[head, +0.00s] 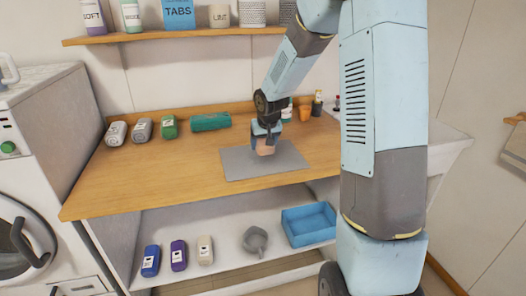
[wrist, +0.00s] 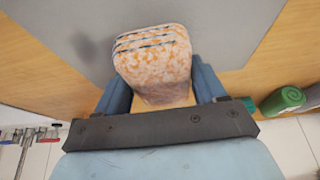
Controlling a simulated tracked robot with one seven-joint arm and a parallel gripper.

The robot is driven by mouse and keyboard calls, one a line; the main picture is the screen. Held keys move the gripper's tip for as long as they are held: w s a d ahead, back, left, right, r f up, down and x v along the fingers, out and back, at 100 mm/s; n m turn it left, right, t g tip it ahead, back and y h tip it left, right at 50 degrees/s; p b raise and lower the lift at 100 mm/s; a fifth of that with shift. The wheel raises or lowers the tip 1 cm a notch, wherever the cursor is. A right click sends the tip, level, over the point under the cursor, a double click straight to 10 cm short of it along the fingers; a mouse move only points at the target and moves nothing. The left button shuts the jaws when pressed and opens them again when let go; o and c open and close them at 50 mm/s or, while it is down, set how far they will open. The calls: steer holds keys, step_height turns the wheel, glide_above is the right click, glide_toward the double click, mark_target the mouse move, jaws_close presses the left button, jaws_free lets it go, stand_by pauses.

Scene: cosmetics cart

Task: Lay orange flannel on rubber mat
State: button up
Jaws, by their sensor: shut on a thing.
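The orange flannel (wrist: 155,65) is a folded, mottled orange and white cloth with dark bands at its far end. My gripper (wrist: 160,88) is shut on it, with a blue finger on each side. In the head view the flannel (head: 265,149) shows as a small pale orange patch under my gripper (head: 265,140). The rubber mat (head: 240,170) is a flat grey sheet on the wooden counter; it also fills much of the wrist view (wrist: 225,30). The flannel is over the mat; I cannot tell whether it touches it.
An orange cup (head: 304,113) and small bottles are at the back right. A blue tray (head: 308,226) sits on the lower shelf. The counter's front left is clear.

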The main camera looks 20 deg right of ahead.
steer(key=shift+w+a+f, duration=0.1)
steer(key=shift+w+f, duration=0.05)
steer(key=shift+f, duration=1.65)
steer(key=o, duration=1)
steer(key=shift+f, duration=0.1)
